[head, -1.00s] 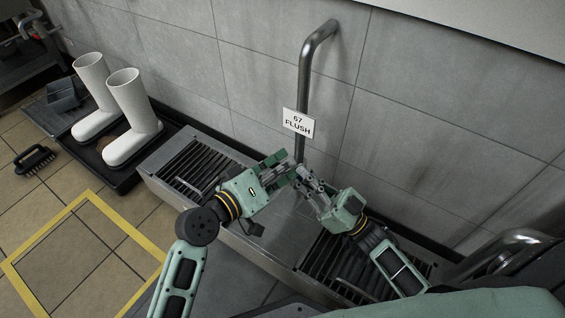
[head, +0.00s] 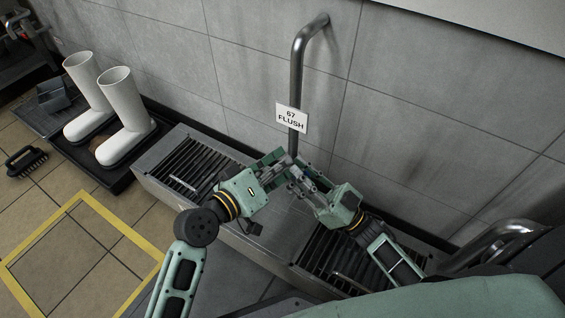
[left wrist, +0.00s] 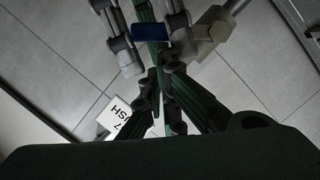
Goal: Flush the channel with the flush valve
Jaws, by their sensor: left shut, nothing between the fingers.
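The steel flush pipe (head: 298,75) runs down the wall, with a white "67 FLUSH" sign (head: 291,118) on it. Its lower end and the valve are mostly hidden behind my grippers in the head view. In the left wrist view, a small blue part (left wrist: 180,32) and a grey-tan hex fitting (left wrist: 213,28) show close to my fingers; they appear to belong to the valve. My left gripper (head: 282,165) is shut and empty just below the sign. My right gripper (head: 297,177) is beside it; its fingers overlap the valve area and I cannot tell their opening.
The grated channel (head: 197,172) runs along the wall under both arms. White boots (head: 125,115) stand in a black tray at left, with a brush (head: 24,161) on the floor. A yellow floor outline (head: 112,215) is nearby. A thick pipe (head: 490,238) bends at right.

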